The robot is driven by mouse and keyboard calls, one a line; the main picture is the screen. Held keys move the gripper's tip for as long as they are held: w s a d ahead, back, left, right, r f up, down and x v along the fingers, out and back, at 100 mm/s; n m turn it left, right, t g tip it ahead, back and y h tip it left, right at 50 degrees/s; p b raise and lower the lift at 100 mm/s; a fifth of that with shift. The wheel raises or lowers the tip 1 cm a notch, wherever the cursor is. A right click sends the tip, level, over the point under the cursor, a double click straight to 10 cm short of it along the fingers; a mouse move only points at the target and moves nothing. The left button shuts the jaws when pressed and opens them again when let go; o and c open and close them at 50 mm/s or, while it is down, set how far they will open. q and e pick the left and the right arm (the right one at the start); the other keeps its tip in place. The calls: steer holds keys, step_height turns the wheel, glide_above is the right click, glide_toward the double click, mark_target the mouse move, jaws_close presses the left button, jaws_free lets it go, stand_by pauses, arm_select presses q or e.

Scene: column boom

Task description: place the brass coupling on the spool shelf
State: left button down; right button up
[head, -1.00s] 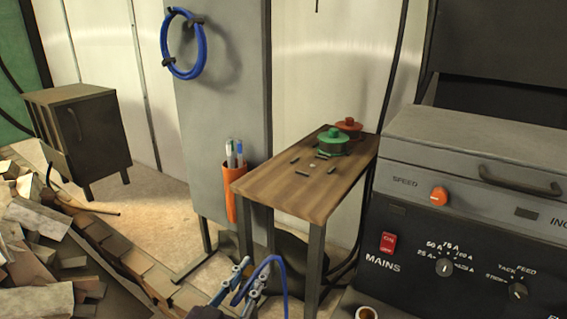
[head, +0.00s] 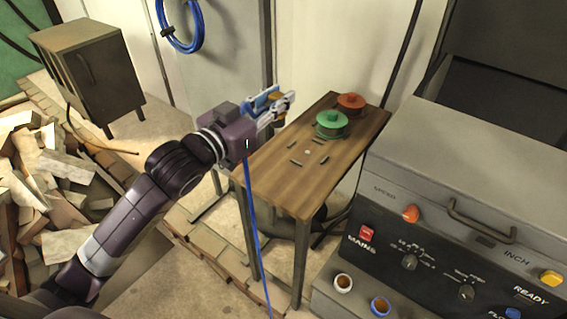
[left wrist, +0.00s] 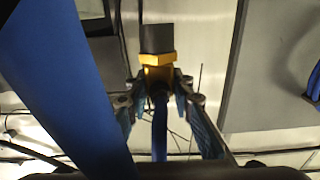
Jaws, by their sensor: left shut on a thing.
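The spool shelf (head: 275,190) is a wooden-topped stand. It bears a green spool (head: 331,124), a red spool (head: 351,103) behind it, and several small dark bars around a pale spot. My right gripper is not in view.
A blue hose (head: 255,240) hangs from my left gripper past the shelf's left edge. A grey machine (head: 470,160) stands close to the shelf's right. A grey panel with a coiled blue hose (head: 181,40) stands behind.

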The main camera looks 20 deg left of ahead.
arm_select(q)
steer(key=shift+w+a+r, duration=0.1)
steer(key=shift+w+r, duration=0.05)
step_height(320, 180, down, 20)
steer(key=shift+r, duration=0.2)
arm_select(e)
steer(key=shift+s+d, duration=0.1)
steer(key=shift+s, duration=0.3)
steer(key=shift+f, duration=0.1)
arm_select(q)
steer(key=shift+f+b, duration=0.15)
steer(key=shift+b, duration=0.15)
steer(key=c, duration=1.7)
jaws_free()
